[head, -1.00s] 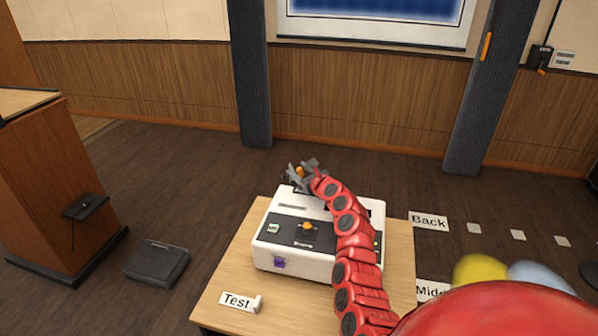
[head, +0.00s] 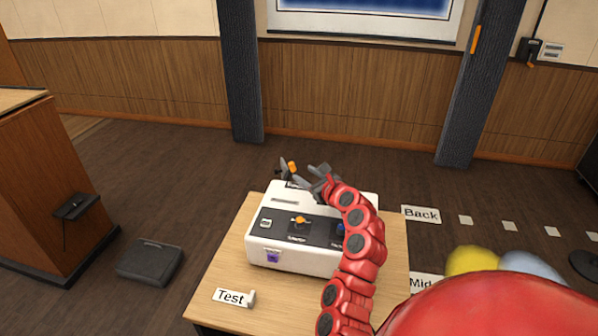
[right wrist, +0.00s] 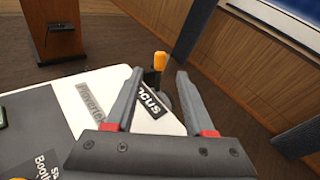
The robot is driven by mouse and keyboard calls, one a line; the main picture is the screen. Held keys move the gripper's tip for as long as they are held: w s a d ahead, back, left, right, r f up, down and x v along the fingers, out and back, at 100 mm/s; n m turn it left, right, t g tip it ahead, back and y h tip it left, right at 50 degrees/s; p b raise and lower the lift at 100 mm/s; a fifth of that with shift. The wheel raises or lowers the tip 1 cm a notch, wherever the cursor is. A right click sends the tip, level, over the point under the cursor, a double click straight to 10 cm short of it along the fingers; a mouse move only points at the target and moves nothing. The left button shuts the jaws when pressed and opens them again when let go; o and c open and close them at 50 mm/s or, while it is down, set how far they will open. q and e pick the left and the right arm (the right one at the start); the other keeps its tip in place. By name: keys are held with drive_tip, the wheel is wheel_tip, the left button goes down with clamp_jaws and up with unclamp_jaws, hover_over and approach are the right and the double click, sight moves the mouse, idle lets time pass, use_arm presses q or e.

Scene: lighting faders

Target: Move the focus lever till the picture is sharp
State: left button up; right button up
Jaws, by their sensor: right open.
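The focus lever has an orange tip (head: 292,166) and stands at the back edge of the white projector box (head: 262,257). In the right wrist view the orange tip (right wrist: 160,61) is upright, just past the "Focus" label (right wrist: 150,102). My right gripper (head: 303,174) is open and empty, behind the box and just right of the lever. In the right wrist view the lever shows between and beyond the open fingertips (right wrist: 160,73), with no visible contact. The projected picture (head: 370,6) is blue; only its lower edge shows and its sharpness is hard to judge. My left gripper is out of view.
The box stands on a wooden table (head: 222,270) with a "Test" sign (head: 230,297) at front left. Its top has another orange knob (head: 300,220) and a blue one (head: 340,229). A lectern (head: 35,190) stands at left. Floor behind the table is clear.

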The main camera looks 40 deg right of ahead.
drive_tip(key=v, duration=0.8)
drive_tip(key=shift+b, duration=0.4)
drive_tip(key=shift+w, duration=0.1)
